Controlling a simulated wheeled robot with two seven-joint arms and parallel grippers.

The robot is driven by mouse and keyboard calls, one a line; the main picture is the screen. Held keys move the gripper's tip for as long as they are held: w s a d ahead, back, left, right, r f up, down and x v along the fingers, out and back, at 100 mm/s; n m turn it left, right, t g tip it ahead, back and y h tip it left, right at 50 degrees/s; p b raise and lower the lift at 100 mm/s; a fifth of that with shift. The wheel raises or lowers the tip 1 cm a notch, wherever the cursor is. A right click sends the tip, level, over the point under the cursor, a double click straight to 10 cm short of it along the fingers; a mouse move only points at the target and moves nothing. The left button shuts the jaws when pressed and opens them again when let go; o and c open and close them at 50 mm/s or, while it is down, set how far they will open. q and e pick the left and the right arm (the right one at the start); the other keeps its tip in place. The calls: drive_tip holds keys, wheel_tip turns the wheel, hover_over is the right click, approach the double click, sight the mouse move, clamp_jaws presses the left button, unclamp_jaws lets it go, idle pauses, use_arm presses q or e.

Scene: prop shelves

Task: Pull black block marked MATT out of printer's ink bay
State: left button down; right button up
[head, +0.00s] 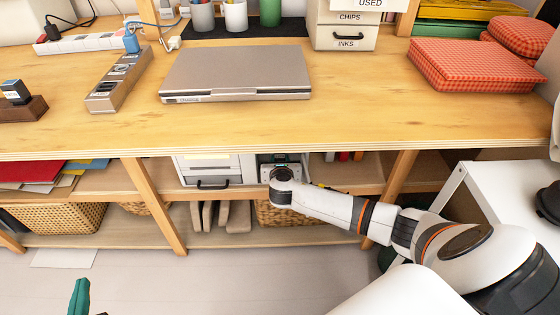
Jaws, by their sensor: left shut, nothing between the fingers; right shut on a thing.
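The printer (265,160) is the pale machine with a dark front opening on the shelf under the desk, partly covered by my arm. My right gripper (283,168) is at the front of this opening, reached from the right. My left gripper (79,296) shows only as dark green fingertips at the bottom left edge, shut and empty, far from the printer.
The desk edge hangs over the shelf, and wooden posts (152,200) flank it. A closed laptop (238,72) and a dark block in a wooden holder (24,108) are on the desk.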

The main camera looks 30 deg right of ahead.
use_arm(q)
drive_tip(key=shift+s+a+f+g, duration=0.1)
drive_tip(key=shift+s+f+g, duration=0.05)
drive_tip(key=shift+f+g, duration=0.25)
drive_tip(key=shift+s+a+f+g, duration=0.1)
drive_tip(key=shift+f+g, duration=0.2)
drive_tip(key=shift+f, duration=0.15)
idle(0.3)
drive_tip(key=shift+s+a+f+g+y+p, duration=0.25)
drive_tip(key=shift+s+f+g, duration=0.15)
drive_tip(key=shift+f, duration=0.15)
drive_tip(key=shift+s+a+f+g+y+p, duration=0.15)
drive_tip(key=shift+s+f+g+p, duration=0.1)
drive_tip(key=shift+f+g, duration=0.25)
drive_tip(key=shift+s+a+f+g+y+p, duration=0.2)
drive_tip(key=shift+s+f+g, duration=0.15)
drive_tip(key=shift+f, duration=0.25)
idle(1.0)
drive_tip(key=shift+s+a+f+g+y+p, duration=0.15)
drive_tip(key=shift+s+a+f+g+p, duration=0.05)
drive_tip(key=shift+s+f+g, duration=0.35)
drive_tip(key=shift+s+a+f+g+y+p, duration=0.15)
drive_tip(key=shift+s+a+f+g, duration=0.05)
drive_tip(key=shift+s+f+g, duration=0.35)
idle(1.1)
drive_tip(key=shift+s+a+f+g, duration=0.2)
drive_tip(key=shift+s+f+g, duration=0.2)
drive_tip(key=shift+s, duration=0.1)
idle(0.8)
